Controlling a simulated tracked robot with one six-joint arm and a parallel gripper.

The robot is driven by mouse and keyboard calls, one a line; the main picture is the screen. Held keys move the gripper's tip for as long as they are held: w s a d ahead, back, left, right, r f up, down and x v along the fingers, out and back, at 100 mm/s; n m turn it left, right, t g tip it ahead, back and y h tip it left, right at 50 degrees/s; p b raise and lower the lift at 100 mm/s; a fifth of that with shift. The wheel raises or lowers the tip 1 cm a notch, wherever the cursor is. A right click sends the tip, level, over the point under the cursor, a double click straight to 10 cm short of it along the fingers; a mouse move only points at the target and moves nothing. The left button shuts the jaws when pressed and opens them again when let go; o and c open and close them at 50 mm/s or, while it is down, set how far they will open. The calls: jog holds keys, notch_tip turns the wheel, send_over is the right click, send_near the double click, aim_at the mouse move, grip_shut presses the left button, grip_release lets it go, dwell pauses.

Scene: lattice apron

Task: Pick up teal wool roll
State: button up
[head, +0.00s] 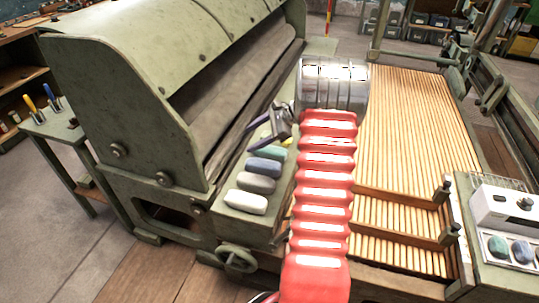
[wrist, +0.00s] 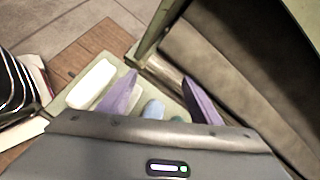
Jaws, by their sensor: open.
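The teal wool roll (head: 274,153) lies at the far end of a row of rolls on the pale green ledge beside the big roller machine. In the wrist view the teal roll (wrist: 178,119) shows only partly, low between my fingers, mostly hidden by the gripper body. My gripper (head: 262,130) is open and empty, with purple fingers, just above and beyond the far end of the row. In the wrist view my gripper (wrist: 160,76) has its fingers spread, with a blue roll (wrist: 153,109) also showing between them.
Nearer on the ledge lie a blue roll (head: 264,166), a grey roll (head: 256,183) and a white roll (head: 246,201). The machine's hood (head: 150,75) rises close on the left. A slatted wooden apron (head: 410,120) lies right. A panel (head: 500,205) holds green and blue rounded pieces.

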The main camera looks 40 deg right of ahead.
jog(key=s+d+f+m+t, duration=0.25)
jog(key=d+f+m, duration=0.25)
jog(key=d+f, duration=0.45)
jog(key=m+t+h, duration=0.2)
jog(key=m, duration=0.2)
send_near(277, 151)
jog(key=s, duration=0.2)
jog(key=shift+w+d+r, duration=0.1)
jog(key=shift+d+r, duration=0.25)
jog(key=shift+r, duration=0.1)
jog(key=shift+w, duration=0.1)
jog(key=x, duration=0.8)
jog(key=shift+w+a+f, duration=0.1)
jog(key=shift+w+f, duration=0.05)
jog(key=shift+x, duration=2.65)
jog(key=shift+c, duration=0.6)
